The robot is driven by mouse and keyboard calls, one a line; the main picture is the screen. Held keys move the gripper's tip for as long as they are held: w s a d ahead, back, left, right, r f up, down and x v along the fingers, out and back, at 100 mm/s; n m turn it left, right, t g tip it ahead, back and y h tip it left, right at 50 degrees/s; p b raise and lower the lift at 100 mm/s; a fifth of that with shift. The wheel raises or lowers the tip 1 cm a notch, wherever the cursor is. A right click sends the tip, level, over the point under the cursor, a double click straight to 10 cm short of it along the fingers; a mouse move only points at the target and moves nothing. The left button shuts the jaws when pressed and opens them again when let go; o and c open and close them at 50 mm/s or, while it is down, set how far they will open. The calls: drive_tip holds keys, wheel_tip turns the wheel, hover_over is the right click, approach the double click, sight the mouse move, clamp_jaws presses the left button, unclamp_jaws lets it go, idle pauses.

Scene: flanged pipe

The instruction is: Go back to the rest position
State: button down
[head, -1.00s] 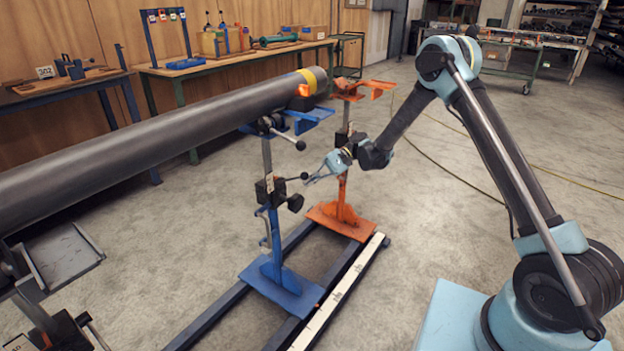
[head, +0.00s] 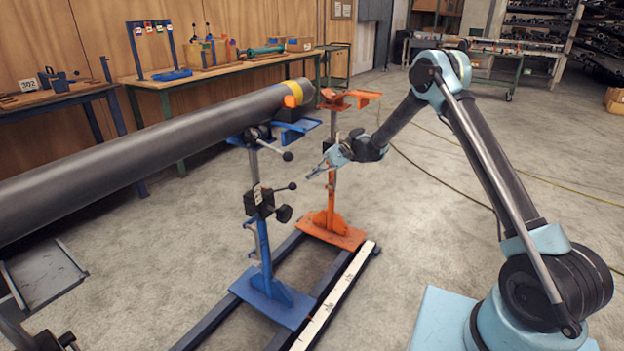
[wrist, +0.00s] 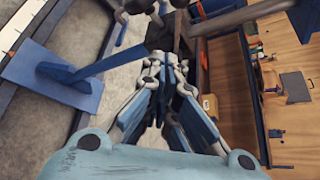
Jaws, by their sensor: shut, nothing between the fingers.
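My gripper (head: 322,170) is shut and empty. In the head view it is in the air at the end of my bent arm, to the right of the blue stand (head: 266,240) and in front of the orange stand (head: 332,200). A long dark pipe (head: 150,140) with a yellow and orange band at its far end rests on the blue stand, above and left of my gripper. In the wrist view the fingers (wrist: 172,68) point toward a dark part of a stand, and the blue stand's base (wrist: 45,80) shows at the left.
The stands are on a floor rail with a white scale (head: 335,297). A lever handle (head: 285,188) on the blue stand sticks out near my gripper. Workbenches (head: 230,68) line the wooden wall. The floor to the right is open.

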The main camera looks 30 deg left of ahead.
idle(0.4)
drive_tip(key=w+d+r+m+t, duration=0.1)
drive_tip(key=w+d+r+t, duration=0.2)
drive_tip(key=d+r, duration=0.65)
drive_tip(key=w+d+r+m+t, duration=0.1)
drive_tip(key=w+d+r+t, duration=0.2)
drive_tip(key=d+r, duration=0.7)
drive_tip(key=s+d+m+t, duration=0.1)
drive_tip(key=s+d+t, duration=0.2)
drive_tip(key=d, duration=1.1)
drive_tip(key=s+d+t+h, duration=0.1)
drive_tip(key=s+d, duration=0.2)
drive_tip(key=d, duration=0.3)
drive_tip(key=s+d+f+m+t+h, duration=0.1)
drive_tip(key=s+d, duration=0.2)
drive_tip(key=d, duration=0.4)
drive_tip(key=s+d+t+h, duration=0.1)
drive_tip(key=s+d, duration=0.2)
drive_tip(key=d, duration=0.3)
drive_tip(key=s+d+f+t+h, duration=0.1)
drive_tip(key=s+d+f, duration=0.4)
drive_tip(key=s+d, duration=0.1)
drive_tip(key=s+d+f+t+h, duration=0.1)
drive_tip(key=s+d+f+h, duration=0.1)
drive_tip(key=s+d+f, duration=0.3)
drive_tip(key=s+d, duration=0.2)
drive_tip(key=d, duration=0.2)
drive_tip(key=shift+d+t+h, duration=0.3)
drive_tip(key=shift+a, duration=0.1)
